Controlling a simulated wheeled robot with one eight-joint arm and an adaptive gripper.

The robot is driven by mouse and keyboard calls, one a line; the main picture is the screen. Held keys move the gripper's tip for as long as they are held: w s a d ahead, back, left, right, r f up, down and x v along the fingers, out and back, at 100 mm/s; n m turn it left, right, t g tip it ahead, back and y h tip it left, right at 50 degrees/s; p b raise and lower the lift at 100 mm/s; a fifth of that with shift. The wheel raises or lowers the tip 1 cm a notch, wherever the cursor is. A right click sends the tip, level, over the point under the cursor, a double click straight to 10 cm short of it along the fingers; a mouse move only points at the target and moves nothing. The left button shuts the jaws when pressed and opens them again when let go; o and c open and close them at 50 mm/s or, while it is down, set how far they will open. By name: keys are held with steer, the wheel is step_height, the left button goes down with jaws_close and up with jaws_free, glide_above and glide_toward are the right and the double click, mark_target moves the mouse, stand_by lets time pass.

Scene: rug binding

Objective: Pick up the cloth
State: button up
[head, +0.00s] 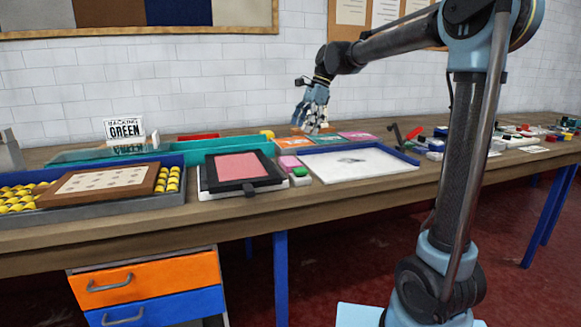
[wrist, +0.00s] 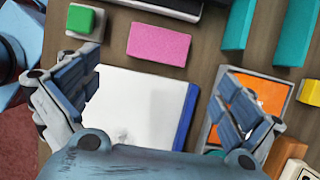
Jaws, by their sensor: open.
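My gripper (head: 310,124) is above the back of the bench in the head view. In the wrist view my gripper (wrist: 156,85) has its two fingers spread wide, with nothing between them. Below it lies a white board (head: 390,163) with a blue edge, also in the wrist view (wrist: 135,90). A small grey mark or flat patch (head: 350,160) shows on the board. I cannot tell whether it is the cloth, and no other thing is clearly a cloth. My gripper hides part of the board in the wrist view.
Beside the board lie a pink block (wrist: 160,45) and a green block (wrist: 80,19). An orange card (wrist: 262,95) lies near the right finger. A tiled wall is behind.

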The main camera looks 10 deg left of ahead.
mark_target(291, 160)
steer(key=x, duration=1.2)
steer(key=shift+d, duration=0.2)
steer(key=c, duration=0.8)
